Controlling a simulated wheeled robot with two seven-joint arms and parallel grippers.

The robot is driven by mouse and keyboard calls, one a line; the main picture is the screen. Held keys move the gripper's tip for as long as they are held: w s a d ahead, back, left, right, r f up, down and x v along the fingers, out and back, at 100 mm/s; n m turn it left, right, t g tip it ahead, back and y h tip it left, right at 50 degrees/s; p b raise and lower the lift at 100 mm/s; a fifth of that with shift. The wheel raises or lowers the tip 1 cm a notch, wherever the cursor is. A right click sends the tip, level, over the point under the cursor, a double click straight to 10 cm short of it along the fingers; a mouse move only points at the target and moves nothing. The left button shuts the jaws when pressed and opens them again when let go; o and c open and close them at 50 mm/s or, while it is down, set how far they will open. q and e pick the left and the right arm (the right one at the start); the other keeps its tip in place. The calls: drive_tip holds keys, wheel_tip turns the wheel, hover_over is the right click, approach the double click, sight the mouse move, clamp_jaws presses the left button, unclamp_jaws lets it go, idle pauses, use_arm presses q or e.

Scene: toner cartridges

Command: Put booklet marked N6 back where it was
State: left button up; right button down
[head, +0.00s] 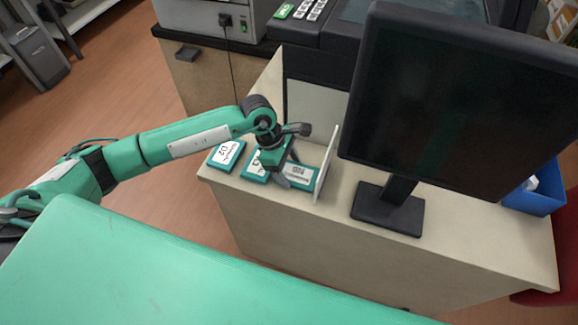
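Three teal booklets with white labels lie in a row on the beige counter (310,235). The left booklet (226,155) has a large label that looks like "02". The middle booklet (254,168) is partly covered by my gripper, and its large mark cannot be read. The right booklet (300,175) has small print, and part of it is also covered. I cannot tell which one is marked N6. My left gripper (284,179) points down over the middle and right booklets. Its fingertips are small and partly hidden, so its opening and any contact are unclear. My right gripper is out of view.
A thin white upright panel (328,165) stands right of the booklets. A black monitor (460,95) on a stand (388,210) is beside it. A blue bin (538,190) sits at the far right. A printer stands behind. The counter's front strip is clear.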

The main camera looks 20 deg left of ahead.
use_arm(q)
drive_tip(key=o, duration=0.4)
drive_tip(key=shift+o, duration=0.2)
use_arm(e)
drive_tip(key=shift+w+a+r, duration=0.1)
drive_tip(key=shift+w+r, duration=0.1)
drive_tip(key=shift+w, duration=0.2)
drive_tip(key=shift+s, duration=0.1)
use_arm(q)
drive_tip(key=shift+r+p, duration=0.25)
drive_tip(key=shift+p, duration=0.05)
drive_tip(key=b+v, duration=0.1)
drive_tip(key=v, duration=0.3)
drive_tip(key=shift+w+a+r, duration=0.1)
drive_tip(key=shift+a+r, duration=0.1)
drive_tip(key=shift+r, duration=0.05)
drive_tip(key=v, duration=0.7)
drive_tip(key=shift+b, duration=0.3)
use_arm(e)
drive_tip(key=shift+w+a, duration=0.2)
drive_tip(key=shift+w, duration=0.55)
use_arm(q)
drive_tip(key=shift+r, duration=0.1)
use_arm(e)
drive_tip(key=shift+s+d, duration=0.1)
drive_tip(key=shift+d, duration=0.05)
